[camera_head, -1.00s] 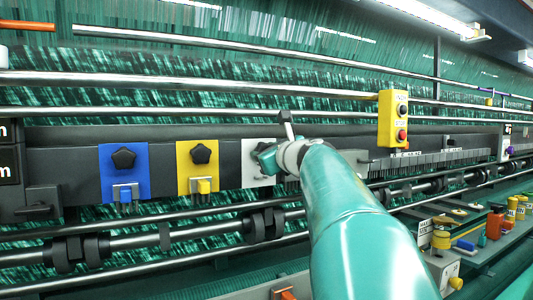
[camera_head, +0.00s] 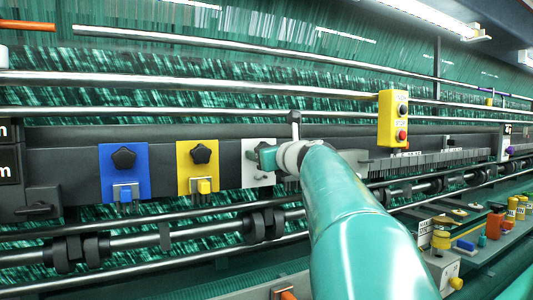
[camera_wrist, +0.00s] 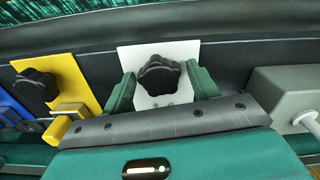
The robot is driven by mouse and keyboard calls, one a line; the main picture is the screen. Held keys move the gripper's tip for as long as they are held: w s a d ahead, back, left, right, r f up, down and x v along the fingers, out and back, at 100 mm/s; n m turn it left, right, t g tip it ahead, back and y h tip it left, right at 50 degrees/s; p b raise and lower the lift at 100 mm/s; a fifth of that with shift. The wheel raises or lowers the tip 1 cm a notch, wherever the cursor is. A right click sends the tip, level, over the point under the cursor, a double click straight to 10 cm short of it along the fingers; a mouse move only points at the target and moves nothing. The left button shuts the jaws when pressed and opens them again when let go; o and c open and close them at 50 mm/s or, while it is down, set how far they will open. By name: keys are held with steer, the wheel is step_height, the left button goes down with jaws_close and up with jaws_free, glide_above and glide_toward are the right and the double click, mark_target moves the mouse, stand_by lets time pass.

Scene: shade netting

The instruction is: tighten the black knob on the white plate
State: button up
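The white plate (camera_wrist: 130,56) is on the dark machine beam, and its left part also shows in the head view (camera_head: 252,181). The black lobed knob (camera_wrist: 159,75) sits on the plate. In the head view my gripper and wrist hide the knob. My gripper (camera_wrist: 161,73) has one green finger on each side of the knob. In the wrist view, narrow gaps show between the knob and both fingers, so the gripper appears open around it. Contact deeper down cannot be told.
A yellow plate (camera_head: 183,176) and a blue plate (camera_head: 107,185), each with a black knob, are to the left. A yellow button box (camera_head: 387,110) is to the right. Metal rods run above and below the beam. A grey box (camera_wrist: 280,92) is right of the plate.

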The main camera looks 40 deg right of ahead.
steer(key=v, duration=0.3)
steer(key=shift+r, duration=0.1)
stand_by(0.3)
steer(key=n, duration=1.7)
steer(key=x, duration=0.2)
steer(key=shift+w, duration=0.35)
